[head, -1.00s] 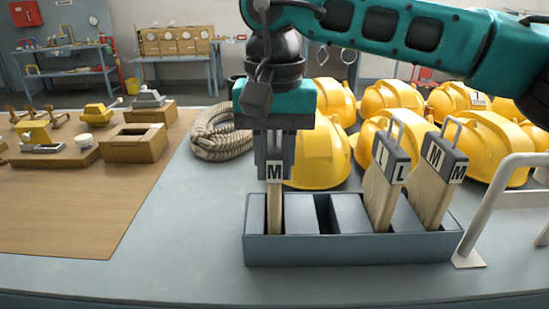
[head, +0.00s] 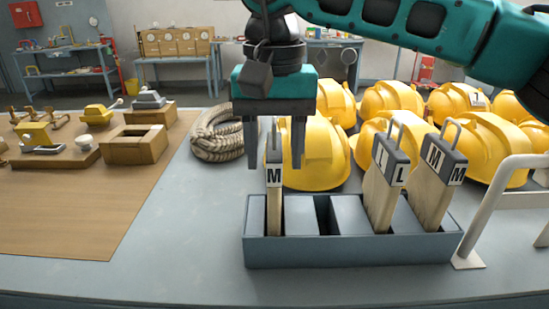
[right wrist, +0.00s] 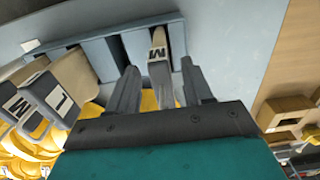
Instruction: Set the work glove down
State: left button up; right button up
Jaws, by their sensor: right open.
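A work glove (head: 274,205), beige with a dark grey cuff marked M, stands upright in the leftmost slot of a blue-grey rack (head: 350,252). My right gripper (head: 275,155) is open around the top of its cuff, one finger on each side, with visible gaps. In the right wrist view the same glove (right wrist: 158,55) shows between the spread fingers (right wrist: 158,75), its lower end inside the slot. Two more gloves lean in the right part of the rack, one marked L (head: 383,190) and one marked M (head: 432,190). My left gripper is not in view.
Yellow helmets (head: 318,150) stand close behind the rack. A rope coil (head: 222,135) lies behind left. A white metal rail (head: 490,205) stands at the right. The grey table (head: 185,225) left of the rack is clear, beside a brown board (head: 80,210).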

notch_tip(320, 180, up, 10)
jog(key=p, duration=0.1)
dwell(0.4)
